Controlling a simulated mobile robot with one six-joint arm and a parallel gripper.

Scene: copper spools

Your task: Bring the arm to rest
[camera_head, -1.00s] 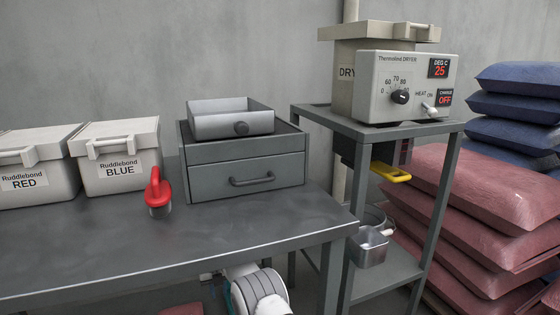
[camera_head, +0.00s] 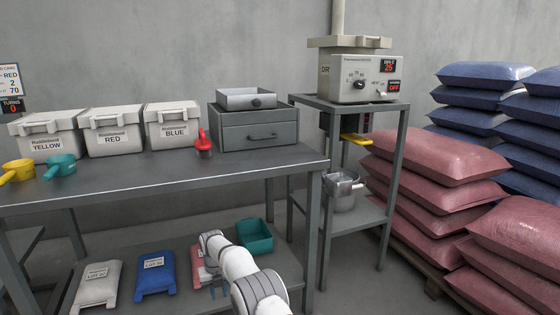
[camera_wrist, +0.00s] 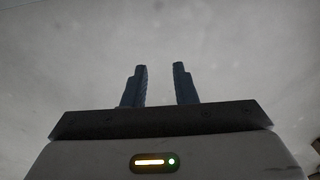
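My arm shows at the bottom centre of the head view, a white arm with grey bands, low in front of the bench. In the wrist view my gripper (camera_wrist: 161,85) has two dark blue fingers standing apart with nothing between them. Behind the fingers is only a plain grey surface. In the head view the gripper end (camera_head: 215,285) is small and low, near a pink bag on the lower shelf. I cannot tell from there whether it touches the bag.
The grey bench (camera_head: 150,180) carries white bins, scoops and a drawer unit (camera_head: 255,138). Under it lie a white bag (camera_head: 97,285), a blue bag (camera_head: 155,274), a pink bag and a teal bin (camera_head: 255,237). The dryer stand (camera_head: 395,190) and stacked sacks (camera_head: 430,160) are on the right.

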